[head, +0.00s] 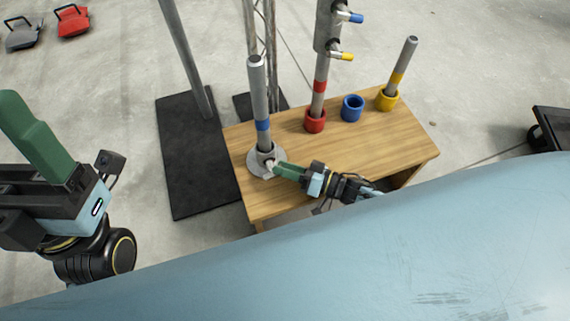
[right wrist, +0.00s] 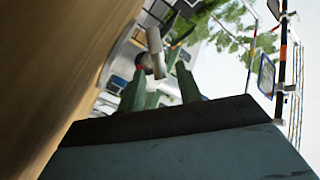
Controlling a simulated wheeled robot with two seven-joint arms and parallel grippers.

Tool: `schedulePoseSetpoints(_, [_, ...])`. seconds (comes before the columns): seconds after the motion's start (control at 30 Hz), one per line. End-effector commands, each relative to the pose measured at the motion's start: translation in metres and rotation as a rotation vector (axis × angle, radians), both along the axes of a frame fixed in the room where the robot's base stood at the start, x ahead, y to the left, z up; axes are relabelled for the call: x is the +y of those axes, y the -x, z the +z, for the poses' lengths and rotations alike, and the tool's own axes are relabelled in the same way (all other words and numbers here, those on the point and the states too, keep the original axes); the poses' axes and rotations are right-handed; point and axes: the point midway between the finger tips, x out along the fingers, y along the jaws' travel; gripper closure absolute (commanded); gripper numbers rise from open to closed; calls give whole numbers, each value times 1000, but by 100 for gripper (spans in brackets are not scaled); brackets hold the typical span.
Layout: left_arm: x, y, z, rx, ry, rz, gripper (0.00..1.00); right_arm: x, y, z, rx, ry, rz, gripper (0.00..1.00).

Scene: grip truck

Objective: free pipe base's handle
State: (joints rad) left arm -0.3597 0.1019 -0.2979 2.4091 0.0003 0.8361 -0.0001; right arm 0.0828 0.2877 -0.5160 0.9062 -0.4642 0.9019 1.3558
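The pipe base (head: 257,168) is a round grey flange near the left end of the wooden table. A grey pipe with a blue band (head: 260,95) stands upright in it. Its small pale handle (head: 270,164) sticks out toward my right gripper (head: 278,169). In the right wrist view, the green fingers of my right gripper (right wrist: 161,78) stand apart, with a pale handle-like piece (right wrist: 154,42) showing between and beyond their tips. I cannot tell whether they touch it. My left gripper (head: 35,138) is at the left, away from the table; its finger gap is not clear.
The wooden table (head: 350,155) also bears a red holder (head: 315,121) with a pipe, an empty blue holder (head: 352,108) and a yellow holder (head: 387,99) with a pipe. A post rises from a black plate (head: 185,150) left of the table. A pale blue surface fills the foreground.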

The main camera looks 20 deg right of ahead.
Motion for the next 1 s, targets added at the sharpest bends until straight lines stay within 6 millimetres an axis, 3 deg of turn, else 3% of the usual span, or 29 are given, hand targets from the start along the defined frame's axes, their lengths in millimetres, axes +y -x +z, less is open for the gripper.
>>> schedulePoseSetpoints(0.23, [0,0,0,0,0,-1,23,1,0,0,0,0,0,66])
schedulePoseSetpoints(0.5, [0,-1,0,2,0,-1,23,1,0,0,-1,-1,0,100])
schedulePoseSetpoints(1.0, [-2,-11,3,61,-18,2,23,3,0,2,-2,25,3,100])
